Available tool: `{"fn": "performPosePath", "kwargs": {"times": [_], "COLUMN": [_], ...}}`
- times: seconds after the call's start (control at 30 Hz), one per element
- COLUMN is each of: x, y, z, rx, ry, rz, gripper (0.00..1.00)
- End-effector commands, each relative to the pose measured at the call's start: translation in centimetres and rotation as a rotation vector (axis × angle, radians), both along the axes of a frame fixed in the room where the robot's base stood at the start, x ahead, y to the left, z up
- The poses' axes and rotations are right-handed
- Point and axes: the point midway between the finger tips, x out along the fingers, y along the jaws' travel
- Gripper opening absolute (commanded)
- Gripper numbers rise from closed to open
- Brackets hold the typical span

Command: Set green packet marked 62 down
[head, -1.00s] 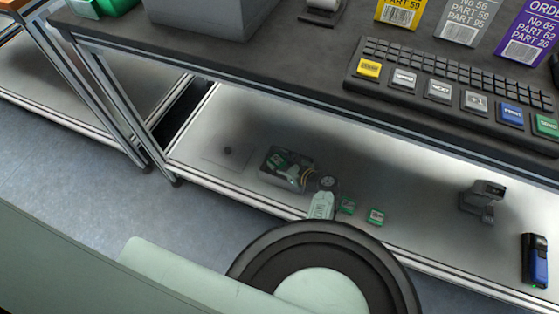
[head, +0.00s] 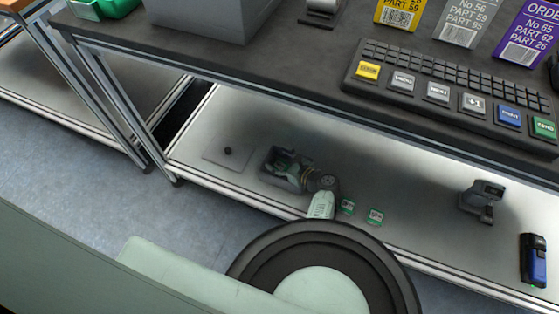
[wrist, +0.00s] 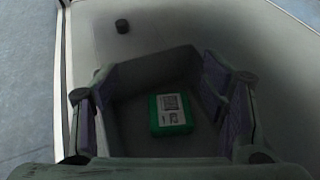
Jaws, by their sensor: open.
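The green packet marked 62 (wrist: 172,113) lies label up on the floor of a small dark grey bin (wrist: 150,70); its white label with a square code shows in the wrist view. My gripper (wrist: 163,82) is open, with a finger on either side of the packet and a gap to each. In the head view the bin (head: 270,178) sits on the lower shelf, and my gripper (head: 287,160) reaches into it; my arm hides part of it.
Two more green packets (head: 347,206) (head: 375,216) lie on the lower shelf (head: 235,120) right of my arm. A dark scanner-like device (head: 482,199) and a blue-black device (head: 533,258) are further right. The tabletop edge (head: 230,72) overhangs the shelf.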

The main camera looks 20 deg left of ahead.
Motion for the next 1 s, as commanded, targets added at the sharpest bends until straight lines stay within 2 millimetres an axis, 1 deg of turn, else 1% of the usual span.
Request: {"fn": "performPosePath", "kwargs": {"times": [0.03, 0.3, 0.4, 0.5, 0.6, 0.7, 1.0], "x": [-0.4, -2.7, -3.5, -4.0, -4.3, -4.5, -4.5], "y": [-1.1, -6.2, -7.8, -9.0, -9.7, -10.0, -10.1], "z": [0.3, 2.6, 3.3, 3.9, 4.2, 4.3, 4.4], "rx": [-0.002, -0.001, -0.001, 0.000, -0.001, 0.000, -0.001], "ry": [0.000, 0.000, 0.001, 0.000, 0.001, 0.002, 0.001], "rz": [-0.006, -0.008, -0.007, -0.004, -0.004, -0.004, -0.004], "gripper": [0.66, 0.66, 0.66, 0.66, 0.66, 0.66, 0.66]}}
